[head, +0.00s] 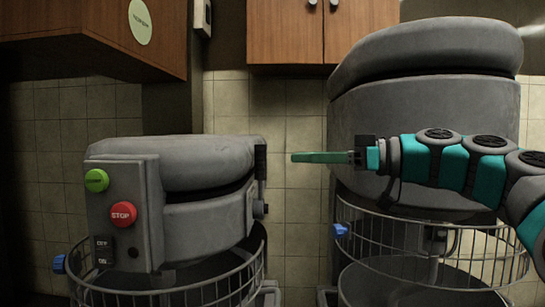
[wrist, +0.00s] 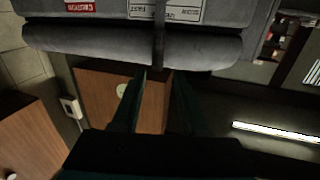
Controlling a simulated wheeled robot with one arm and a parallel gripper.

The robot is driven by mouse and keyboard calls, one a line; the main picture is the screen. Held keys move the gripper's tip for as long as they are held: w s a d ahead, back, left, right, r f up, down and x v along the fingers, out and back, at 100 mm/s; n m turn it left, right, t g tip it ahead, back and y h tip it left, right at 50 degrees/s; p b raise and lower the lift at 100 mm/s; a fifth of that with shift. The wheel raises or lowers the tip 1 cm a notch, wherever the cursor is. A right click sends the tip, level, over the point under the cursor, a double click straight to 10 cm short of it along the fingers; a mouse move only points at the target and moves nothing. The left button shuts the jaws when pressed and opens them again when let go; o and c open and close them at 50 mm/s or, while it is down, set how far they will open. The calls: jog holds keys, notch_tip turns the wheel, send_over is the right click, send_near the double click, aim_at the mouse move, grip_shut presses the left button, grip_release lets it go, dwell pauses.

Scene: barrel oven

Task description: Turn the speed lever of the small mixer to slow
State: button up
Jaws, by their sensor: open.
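The small mixer (head: 205,215) is a grey rounded machine at the left of the head view. A dark upright lever (head: 260,160) shows on its right side. In the wrist view the lever (wrist: 159,35) crosses a white label (wrist: 180,12) that seems to read FAST at one end; the rest of the label is partly covered or cut off. My gripper (head: 294,157) points left at the lever, with a gap in the head view. In the wrist view my gripper (wrist: 159,75) is open and empty, the lever's end lined up between its fingertips.
The small mixer's front has a green button (head: 96,180), a red STOP button (head: 123,212) and an OFF/ON switch (head: 103,248). A larger grey mixer (head: 425,110) stands behind my arm at right. Wooden cabinets (head: 300,30) hang above. Tiled wall shows between the mixers.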

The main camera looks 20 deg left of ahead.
jog(key=p, duration=0.1)
send_over(261, 182)
jog(key=d, duration=0.2)
jog(key=shift+w+r, duration=0.3)
jog(key=shift+r, duration=0.1)
grip_shut()
dwell(1.1)
